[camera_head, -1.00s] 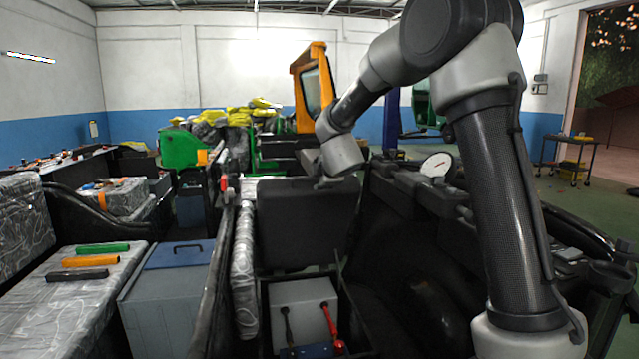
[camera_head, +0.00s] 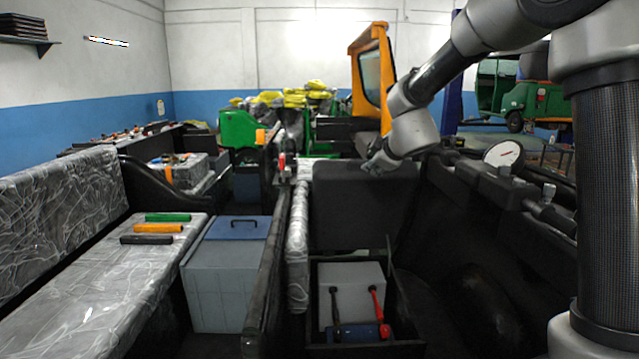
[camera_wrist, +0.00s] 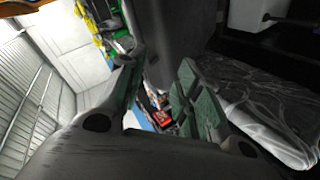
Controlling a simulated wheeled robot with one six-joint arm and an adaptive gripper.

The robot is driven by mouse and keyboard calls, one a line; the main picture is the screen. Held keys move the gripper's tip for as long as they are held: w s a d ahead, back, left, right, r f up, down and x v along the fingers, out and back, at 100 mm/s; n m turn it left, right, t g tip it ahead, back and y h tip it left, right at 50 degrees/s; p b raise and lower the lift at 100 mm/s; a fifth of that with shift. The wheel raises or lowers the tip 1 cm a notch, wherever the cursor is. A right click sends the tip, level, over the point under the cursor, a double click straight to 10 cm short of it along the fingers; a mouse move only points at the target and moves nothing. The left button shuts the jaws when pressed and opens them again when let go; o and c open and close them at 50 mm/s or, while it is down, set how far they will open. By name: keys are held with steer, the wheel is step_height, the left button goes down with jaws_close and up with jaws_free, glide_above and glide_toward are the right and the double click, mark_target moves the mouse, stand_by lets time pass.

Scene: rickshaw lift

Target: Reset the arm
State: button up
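My arm comes in from the right of the head view, bent at the elbow. My gripper (camera_head: 376,166) hangs at its end, in front of the dark seat back (camera_head: 350,205). It is small and partly hidden there.
An open black box (camera_head: 398,325) holds a grey battery-like block with black and red leads. A grey box with a blue lid (camera_head: 232,229) stands left of it. A round gauge (camera_head: 503,154) is at right.

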steer(key=s+f+m+g+y, duration=0.2)
steer(key=s+f+m+g, duration=0.15)
steer(key=s, duration=0.55)
steer(key=s+f+m+g+y, duration=0.1)
steer(key=s+f+m+g, duration=0.2)
steer(key=s, duration=0.6)
steer(key=s+d+r+m+h, duration=0.1)
steer(key=s+d+m, duration=0.1)
steer(key=s+d, duration=0.3)
steer(key=s+d+r+m+g+h, duration=0.1)
steer(key=s+d, duration=0.4)
steer(key=s, duration=0.6)
steer(key=s+d+r+m+h, duration=0.2)
steer(key=s+d, duration=0.3)
steer(key=s, duration=0.4)
steer(key=shift+r+m, duration=0.25)
steer(key=shift+m, duration=0.5)
steer(key=shift+s+g, duration=0.1)
steer(key=shift+g, duration=0.15)
